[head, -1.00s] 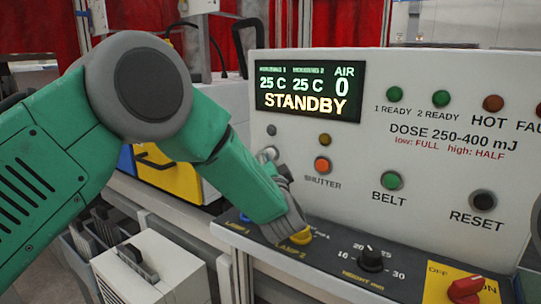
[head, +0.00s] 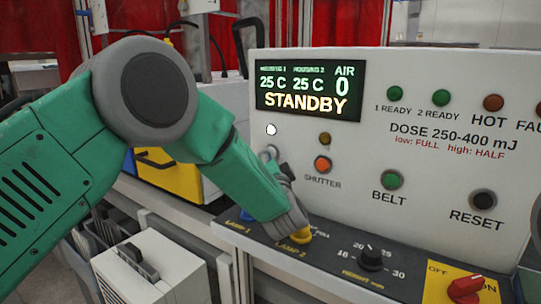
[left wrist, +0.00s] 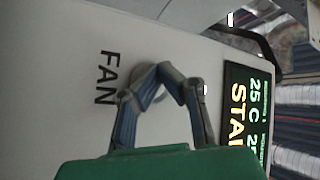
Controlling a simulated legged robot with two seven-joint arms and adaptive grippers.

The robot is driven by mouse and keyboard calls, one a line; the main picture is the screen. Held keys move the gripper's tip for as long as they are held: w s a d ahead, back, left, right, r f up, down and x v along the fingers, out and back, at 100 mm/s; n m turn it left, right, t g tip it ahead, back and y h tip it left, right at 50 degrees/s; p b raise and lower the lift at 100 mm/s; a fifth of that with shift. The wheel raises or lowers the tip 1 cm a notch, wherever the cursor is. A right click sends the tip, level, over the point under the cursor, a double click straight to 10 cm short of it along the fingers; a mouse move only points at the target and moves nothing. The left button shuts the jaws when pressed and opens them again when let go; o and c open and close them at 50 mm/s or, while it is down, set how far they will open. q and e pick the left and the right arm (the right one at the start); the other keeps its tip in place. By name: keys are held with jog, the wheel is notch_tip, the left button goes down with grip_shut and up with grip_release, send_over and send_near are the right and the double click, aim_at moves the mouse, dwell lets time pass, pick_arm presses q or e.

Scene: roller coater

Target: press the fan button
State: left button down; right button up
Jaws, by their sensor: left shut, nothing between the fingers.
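The fan button (left wrist: 148,92) is a pale round button beside the black FAN label (left wrist: 105,78) on the white panel in the left wrist view, partly covered by my fingers. In the head view the button (head: 268,153) shows just past my arm, and its label is hidden there. The small fan light (head: 271,129) above it glows white. My left gripper (left wrist: 165,70) is shut and empty, its fingertips right at the button. I cannot tell whether they touch it. In the head view the gripper (head: 284,172) is mostly hidden by its own arm. My right gripper is not in view.
The shutter button (head: 322,165), belt button (head: 391,180) and reset button (head: 483,200) lie to the right. Below are the yellow lamp 2 knob (head: 300,236), the black height knob (head: 370,257) and a red switch (head: 465,287). The display (head: 308,90) reads STANDBY.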

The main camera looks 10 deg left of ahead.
pick_arm(q)
jog(key=shift+s, duration=0.1)
jog(key=shift+s+a+p, duration=0.3)
jog(key=shift+s+p, duration=0.15)
jog(key=shift+s, duration=0.25)
jog(key=s, duration=0.1)
jog(key=s+a+p, duration=0.1)
jog(key=s, duration=0.1)
jog(key=s+p, duration=0.1)
jog(key=shift+s+a, duration=0.35)
dwell(0.7)
